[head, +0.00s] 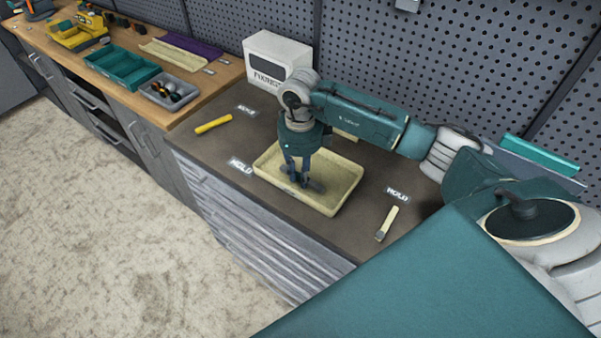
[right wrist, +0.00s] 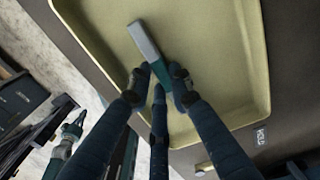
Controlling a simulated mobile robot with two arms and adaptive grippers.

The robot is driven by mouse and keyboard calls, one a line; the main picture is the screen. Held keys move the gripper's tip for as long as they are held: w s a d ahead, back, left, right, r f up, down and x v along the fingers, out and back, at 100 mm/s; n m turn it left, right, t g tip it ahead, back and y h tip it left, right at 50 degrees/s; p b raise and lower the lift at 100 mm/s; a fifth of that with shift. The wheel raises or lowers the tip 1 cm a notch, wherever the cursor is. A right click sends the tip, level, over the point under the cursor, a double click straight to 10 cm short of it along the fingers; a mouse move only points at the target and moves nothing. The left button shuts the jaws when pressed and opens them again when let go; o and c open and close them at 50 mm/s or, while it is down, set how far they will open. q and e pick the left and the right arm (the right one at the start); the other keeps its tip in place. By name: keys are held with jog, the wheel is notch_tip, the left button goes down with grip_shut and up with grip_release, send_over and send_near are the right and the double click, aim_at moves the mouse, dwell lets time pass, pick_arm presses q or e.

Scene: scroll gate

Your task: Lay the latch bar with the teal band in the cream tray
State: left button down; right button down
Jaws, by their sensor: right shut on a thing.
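The latch bar (right wrist: 143,38) is grey, with teal showing between my fingers in the right wrist view. My right gripper (right wrist: 158,82) is shut on it. The cream tray (head: 347,193) lies on the dark worktop, and my right gripper (head: 301,182) points down into it in the head view. The bar also shows there as a dark piece (head: 316,186) at the fingertips, inside the tray's outline. The tray's floor and rim (right wrist: 262,60) fill much of the right wrist view. I cannot tell whether the bar touches the floor.
A yellow bar (head: 213,124) lies left of the tray, and a cream bar with a grey end (head: 388,220) lies right of it. A white box (head: 277,60) stands behind. A teal tray (head: 104,57) and a grey tray (head: 150,90) are on the wooden bench. A pegboard wall backs the worktop.

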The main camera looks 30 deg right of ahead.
jog(key=c, duration=1.6)
grip_release()
jog(key=shift+o, duration=0.2)
jog(key=shift+r+p, duration=0.25)
jog(key=shift+p, duration=0.1)
notch_tip(320, 180, up, 12)
jog(key=b, duration=0.4)
jog(key=shift+f, duration=0.15)
